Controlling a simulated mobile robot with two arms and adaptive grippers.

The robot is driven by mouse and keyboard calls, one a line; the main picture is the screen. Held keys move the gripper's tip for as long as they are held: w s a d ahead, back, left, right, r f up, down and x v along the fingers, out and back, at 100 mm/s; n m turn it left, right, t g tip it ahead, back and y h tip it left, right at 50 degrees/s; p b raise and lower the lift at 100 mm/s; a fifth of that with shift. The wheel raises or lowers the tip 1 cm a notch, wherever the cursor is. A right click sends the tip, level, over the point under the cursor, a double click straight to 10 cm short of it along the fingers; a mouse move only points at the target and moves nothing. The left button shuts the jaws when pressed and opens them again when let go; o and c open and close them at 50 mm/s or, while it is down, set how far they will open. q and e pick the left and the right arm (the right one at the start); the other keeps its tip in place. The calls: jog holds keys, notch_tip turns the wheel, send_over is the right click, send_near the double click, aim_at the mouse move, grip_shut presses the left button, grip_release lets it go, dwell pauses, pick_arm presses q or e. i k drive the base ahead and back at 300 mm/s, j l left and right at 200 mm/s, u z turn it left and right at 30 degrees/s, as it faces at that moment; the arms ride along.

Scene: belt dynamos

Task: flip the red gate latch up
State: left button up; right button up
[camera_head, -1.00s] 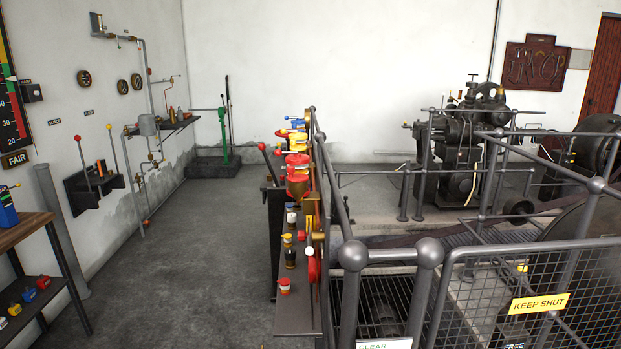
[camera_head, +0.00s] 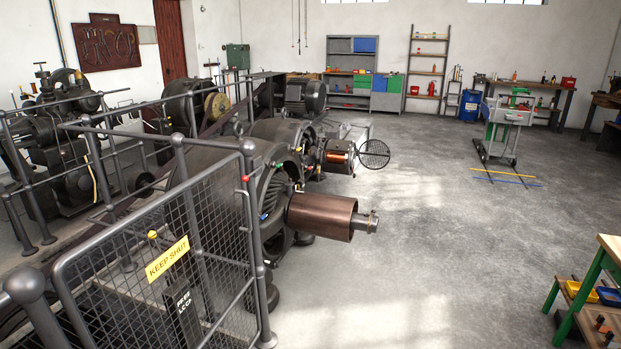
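The mesh gate (camera_head: 215,226) with its yellow KEEP SHUT sign (camera_head: 167,260) stands at the lower left. A small red piece (camera_head: 245,178) shows at the gate's right post, near the top. It may be the red latch, but it is too small to tell its position. A small yellow knob (camera_head: 152,234) sits above the sign. Neither of my grippers is in view.
Behind the gate are dark dynamos, one with a copper-coloured drum (camera_head: 321,216) reaching out to the right. Grey railings (camera_head: 95,165) run along the left. Open concrete floor (camera_head: 430,240) lies to the right. A green-legged bench (camera_head: 588,275) stands at the lower right.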

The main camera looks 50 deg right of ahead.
aim_at(246, 177)
jog(key=z, duration=1.2)
jog(key=i+l, duration=0.65)
jog(key=i, duration=0.25)
jog(key=i+l+u, duration=0.15)
jog(key=i+l, duration=0.5)
jog(key=i, duration=0.2)
